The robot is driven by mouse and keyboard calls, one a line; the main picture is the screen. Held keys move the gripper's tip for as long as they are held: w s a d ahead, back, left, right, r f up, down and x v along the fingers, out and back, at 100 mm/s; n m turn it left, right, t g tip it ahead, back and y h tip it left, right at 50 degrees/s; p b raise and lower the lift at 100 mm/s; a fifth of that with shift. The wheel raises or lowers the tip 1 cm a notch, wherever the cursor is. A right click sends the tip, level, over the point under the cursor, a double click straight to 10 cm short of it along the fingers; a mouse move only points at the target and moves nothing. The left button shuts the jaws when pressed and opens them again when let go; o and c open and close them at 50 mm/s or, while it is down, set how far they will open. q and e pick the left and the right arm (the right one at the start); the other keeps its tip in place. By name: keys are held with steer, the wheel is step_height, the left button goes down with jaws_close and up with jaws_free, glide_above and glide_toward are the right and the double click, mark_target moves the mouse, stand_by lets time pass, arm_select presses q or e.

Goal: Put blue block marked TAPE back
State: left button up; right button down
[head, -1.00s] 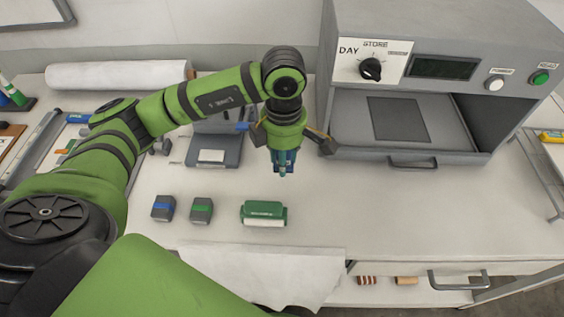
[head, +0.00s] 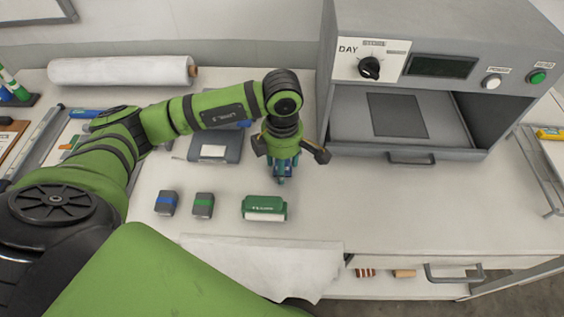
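My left gripper (head: 290,154) is over the worktop, in front of the press. Its two dark fingers are spread apart. A small blue and teal shape (head: 281,168) shows below the wrist between them; I cannot tell whether it is a block or part of the gripper. No TAPE mark is readable anywhere. A grey block with a blue band (head: 166,203) stands on the worktop at front left. Beside it are a grey block with a green band (head: 203,205) and a larger green block with a white front (head: 264,207). My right gripper is not in view.
The grey press (head: 408,125) with its open chamber stands at the right. A grey device (head: 214,147) is behind my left forearm, and a white roll (head: 122,71) lies at the back. White sheet material (head: 262,262) hangs at the front edge. The worktop right of the green block is clear.

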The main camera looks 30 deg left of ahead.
arm_select(q)
steer(key=shift+r, duration=0.45)
step_height(320, 180, up, 11)
steer(key=shift+f+b, duration=0.1)
steer(key=shift+b, duration=0.95)
steer(key=shift+r, duration=0.3)
